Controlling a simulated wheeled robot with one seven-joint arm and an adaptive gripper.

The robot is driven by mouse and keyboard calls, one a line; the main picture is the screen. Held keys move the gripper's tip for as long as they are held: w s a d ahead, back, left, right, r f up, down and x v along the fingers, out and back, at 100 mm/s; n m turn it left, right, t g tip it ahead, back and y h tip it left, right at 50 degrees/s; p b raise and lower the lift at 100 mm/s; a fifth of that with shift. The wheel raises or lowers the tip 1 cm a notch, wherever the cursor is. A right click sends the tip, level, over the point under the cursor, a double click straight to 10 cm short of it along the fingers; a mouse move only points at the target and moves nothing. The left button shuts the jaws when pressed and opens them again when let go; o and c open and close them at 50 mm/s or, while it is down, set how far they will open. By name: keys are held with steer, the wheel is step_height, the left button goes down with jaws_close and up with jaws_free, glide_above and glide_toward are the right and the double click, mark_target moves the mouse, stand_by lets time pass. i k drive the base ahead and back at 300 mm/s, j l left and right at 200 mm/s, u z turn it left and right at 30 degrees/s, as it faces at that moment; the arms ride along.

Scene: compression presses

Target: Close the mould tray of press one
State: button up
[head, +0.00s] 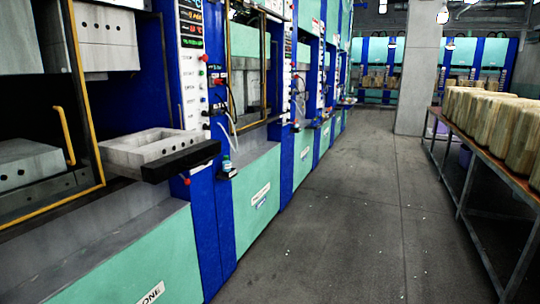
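The mould tray (118,155) is a light grey block with a rectangular hollow in its top and round holes in its side. It sticks out from the front of press one (120,248), whose label ending in "ONE" shows at the bottom. A thick black bar (182,160) runs along the tray's front. A grey upper mould block (108,42) with a row of holes hangs above the tray, with an open gap between them. My gripper is not in view.
A yellow guard frame (66,133) stands left of the tray. A blue column with a control panel (191,75) rises to its right. More presses line the left wall. A metal table (462,145) with several wood-coloured blocks stands right. The grey floor (325,215) between is clear.

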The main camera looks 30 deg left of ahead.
mark_target(154, 156)
steer(key=u, duration=1.4)
steer(key=i+j+z, duration=0.1)
steer(key=i, duration=0.4)
steer(key=i+j, duration=0.4)
steer(key=i+l+z, duration=0.05)
